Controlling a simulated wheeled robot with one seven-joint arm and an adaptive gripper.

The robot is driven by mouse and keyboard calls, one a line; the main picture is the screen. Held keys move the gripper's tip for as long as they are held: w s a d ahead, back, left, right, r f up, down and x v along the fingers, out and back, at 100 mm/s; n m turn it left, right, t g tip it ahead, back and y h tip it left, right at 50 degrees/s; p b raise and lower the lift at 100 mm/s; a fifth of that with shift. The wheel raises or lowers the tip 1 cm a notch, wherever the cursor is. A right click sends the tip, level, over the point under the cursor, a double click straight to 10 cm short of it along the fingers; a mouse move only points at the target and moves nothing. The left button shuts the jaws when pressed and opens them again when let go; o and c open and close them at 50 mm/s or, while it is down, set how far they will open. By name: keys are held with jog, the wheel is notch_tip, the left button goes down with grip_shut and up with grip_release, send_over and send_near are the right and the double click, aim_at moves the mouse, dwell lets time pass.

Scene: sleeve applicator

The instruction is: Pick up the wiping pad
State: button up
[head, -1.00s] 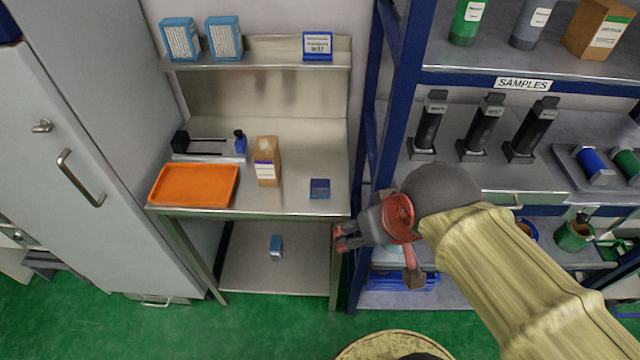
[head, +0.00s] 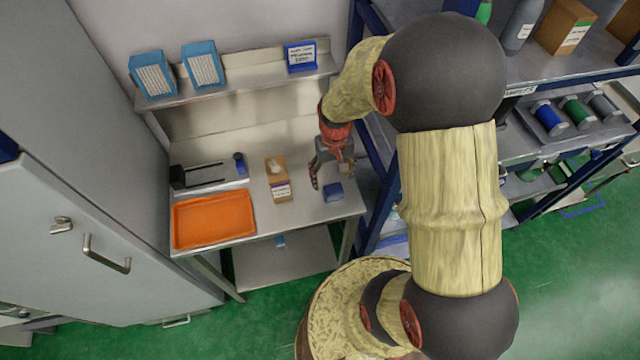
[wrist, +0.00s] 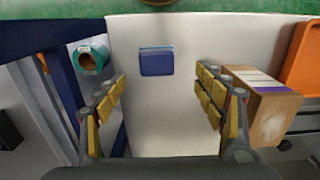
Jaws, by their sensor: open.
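The wiping pad is most likely the small blue block (head: 332,192) lying flat on the steel bench near its front right. It also shows in the wrist view (wrist: 156,62), beyond the fingertips and slightly left of the middle between them. My gripper (head: 332,178) is over the right part of the bench, just behind and above the pad. In the wrist view my gripper (wrist: 161,85) has its yellow-padded fingers spread wide with nothing between them. The gap between the fingers and the pad is hard to judge.
A cardboard box (head: 279,182) stands left of the pad, close to one finger in the wrist view (wrist: 265,105). An orange tray (head: 213,219) lies further left. A blue rack (head: 365,150) stands right of the bench. A shelf (head: 235,88) with blue boxes runs behind.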

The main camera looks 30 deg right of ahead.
aim_at(333, 187)
jog(key=shift+s+d+f, duration=0.1)
jog(key=shift+d+f, duration=0.05)
jog(key=shift+f, duration=0.15)
notch_tip(333, 187, down, 2)
jog(key=shift+f, duration=0.15)
jog(key=f, duration=0.4)
jog(key=shift+w+d+f+b, duration=0.15)
jog(key=shift+w+f+b, duration=0.05)
jog(key=shift+f+b, duration=0.2)
jog(key=c, duration=0.3)
jog(key=c, duration=0.9)
jog(key=shift+r, duration=0.15)
jog(key=shift+c, duration=0.3)
